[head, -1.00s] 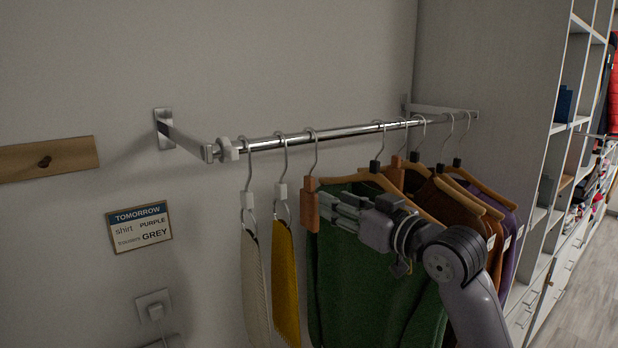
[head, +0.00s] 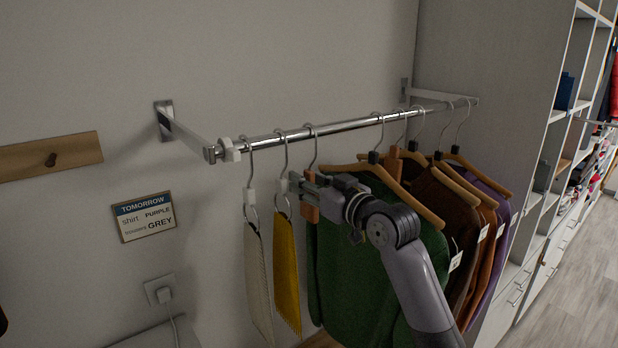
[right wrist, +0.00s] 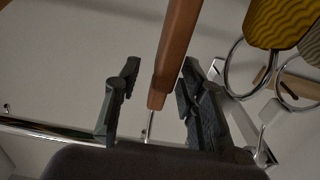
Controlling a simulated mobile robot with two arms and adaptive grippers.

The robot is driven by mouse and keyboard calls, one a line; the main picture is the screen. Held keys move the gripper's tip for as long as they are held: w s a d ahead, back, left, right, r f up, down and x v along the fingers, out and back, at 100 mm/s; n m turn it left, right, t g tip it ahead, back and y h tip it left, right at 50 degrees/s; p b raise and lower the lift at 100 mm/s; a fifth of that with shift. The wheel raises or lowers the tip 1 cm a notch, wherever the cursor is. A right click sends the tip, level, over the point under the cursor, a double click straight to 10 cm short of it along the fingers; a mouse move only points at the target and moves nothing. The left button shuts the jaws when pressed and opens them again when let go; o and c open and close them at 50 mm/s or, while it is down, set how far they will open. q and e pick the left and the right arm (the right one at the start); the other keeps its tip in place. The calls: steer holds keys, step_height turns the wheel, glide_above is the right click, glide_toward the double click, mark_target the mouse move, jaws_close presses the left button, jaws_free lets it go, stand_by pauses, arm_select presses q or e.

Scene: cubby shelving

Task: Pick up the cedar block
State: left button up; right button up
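The cedar block (head: 312,213) is a reddish-brown wooden bar hanging from a metal hook on the clothes rail, between the yellow scarf and the green garment. My right gripper (head: 300,184) is at its upper part and hides some of it in the head view. In the right wrist view the block (right wrist: 178,48) hangs between the two spread fingers of my right gripper (right wrist: 157,100), with gaps visible on both sides. The right gripper is open. My left gripper is not in view.
The rail (head: 350,126) carries a cream scarf (head: 258,270), a yellow scarf (head: 286,270), a green garment (head: 350,270) and several garments on wooden hangers. A similar reddish block (head: 393,163) hangs further right. A sign (head: 146,217) is on the wall.

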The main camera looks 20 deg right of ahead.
steer(key=shift+c, duration=0.2)
jaws_close()
steer(key=shift+r, duration=0.15)
stand_by(0.4)
